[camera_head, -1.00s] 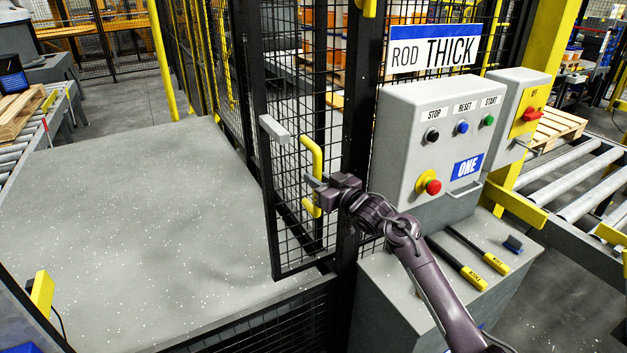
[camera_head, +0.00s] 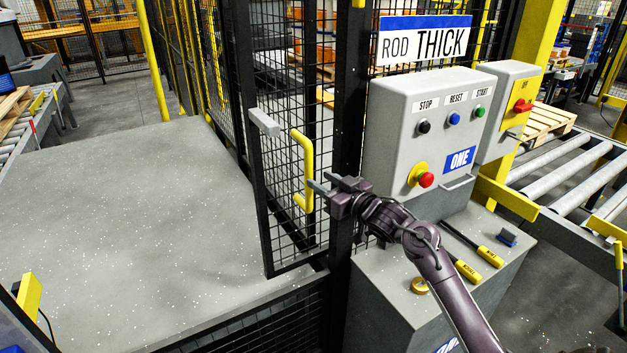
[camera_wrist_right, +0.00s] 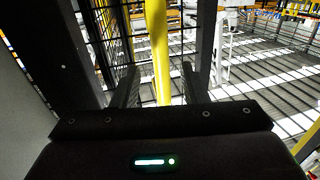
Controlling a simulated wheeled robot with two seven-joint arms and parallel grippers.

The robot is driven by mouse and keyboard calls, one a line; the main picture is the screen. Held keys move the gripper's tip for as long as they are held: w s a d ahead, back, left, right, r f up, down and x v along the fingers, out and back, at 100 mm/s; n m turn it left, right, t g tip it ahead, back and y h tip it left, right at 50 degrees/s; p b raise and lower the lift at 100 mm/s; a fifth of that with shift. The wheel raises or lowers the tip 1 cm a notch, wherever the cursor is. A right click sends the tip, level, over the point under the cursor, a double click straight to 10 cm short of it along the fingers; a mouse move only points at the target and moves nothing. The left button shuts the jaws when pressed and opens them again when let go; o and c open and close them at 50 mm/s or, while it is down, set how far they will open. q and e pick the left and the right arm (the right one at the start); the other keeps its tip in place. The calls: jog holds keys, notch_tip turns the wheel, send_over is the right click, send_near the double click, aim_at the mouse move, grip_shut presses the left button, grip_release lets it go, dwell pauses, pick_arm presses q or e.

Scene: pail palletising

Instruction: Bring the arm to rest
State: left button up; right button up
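My right arm reaches in from the lower right of the head view. Its dark gripper (camera_head: 318,185) is beside the yellow handle (camera_head: 306,172) of the mesh gate (camera_head: 277,215). In the right wrist view the two fingers of the gripper (camera_wrist_right: 158,88) are apart. The yellow handle (camera_wrist_right: 159,50) shows upright in the gap between them, with nothing clamped. Whether the fingertips still reach around the handle is hard to tell. My left gripper is not in view.
A grey control box (camera_head: 425,135) with buttons stands right of the gate. Below it, a grey cabinet top (camera_head: 385,270) holds yellow-handled tools (camera_head: 478,250) and a brass ring (camera_head: 419,285). A roller conveyor (camera_head: 570,180) lies at right. The speckled grey surface (camera_head: 120,230) at left is clear.

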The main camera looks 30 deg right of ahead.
jog(key=shift+s+d, duration=0.2)
jog(key=shift+s, duration=0.75)
jog(key=shift+f, duration=0.1)
